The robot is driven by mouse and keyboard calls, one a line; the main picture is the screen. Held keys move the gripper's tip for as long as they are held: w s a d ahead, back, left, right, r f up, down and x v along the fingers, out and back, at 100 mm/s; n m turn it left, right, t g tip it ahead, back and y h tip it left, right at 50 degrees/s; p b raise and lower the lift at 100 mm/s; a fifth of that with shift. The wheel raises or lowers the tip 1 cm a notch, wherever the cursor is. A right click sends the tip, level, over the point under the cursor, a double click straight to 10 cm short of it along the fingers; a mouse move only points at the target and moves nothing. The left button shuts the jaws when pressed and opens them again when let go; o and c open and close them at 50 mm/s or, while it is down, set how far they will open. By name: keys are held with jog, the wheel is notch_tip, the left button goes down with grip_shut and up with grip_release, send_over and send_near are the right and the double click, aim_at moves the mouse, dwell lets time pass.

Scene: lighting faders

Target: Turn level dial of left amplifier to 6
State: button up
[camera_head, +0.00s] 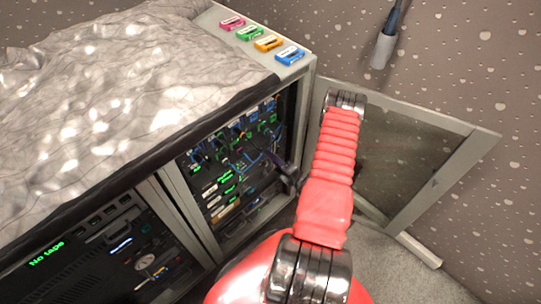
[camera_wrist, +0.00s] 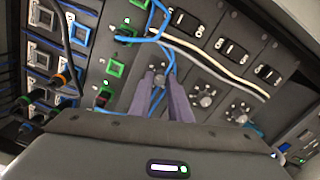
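Three amplifier panels stand side by side in the wrist view, each with a silver dial and a black switch block above. The left dial (camera_wrist: 159,80) shows only partly, between the tips of my gripper (camera_wrist: 160,80). My two purple fingers are apart, one on each side of it. I cannot tell whether they touch it. The dial's setting is not readable. The middle dial (camera_wrist: 206,97) and right dial (camera_wrist: 241,116) are clear of my fingers. In the head view my gripper (camera_head: 288,172) is at the front of the open rack (camera_head: 205,240).
Blue cables (camera_wrist: 165,50) hang close to the fingers, and a white cable (camera_wrist: 215,65) crosses the panels. Left are sockets with plugs (camera_wrist: 65,77). The open rack door (camera_head: 460,170) stands right of my arm. Coloured cassettes (camera_head: 267,43) lie on the rack top.

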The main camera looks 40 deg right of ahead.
jog(key=o, duration=0.5)
jog(key=shift+c, duration=0.2)
jog(key=shift+s+d, duration=0.1)
jog(key=s, duration=1.3)
jog(key=shift+s+d, duration=0.15)
jog(key=shift+s, duration=0.15)
jog(key=shift+f, duration=0.1)
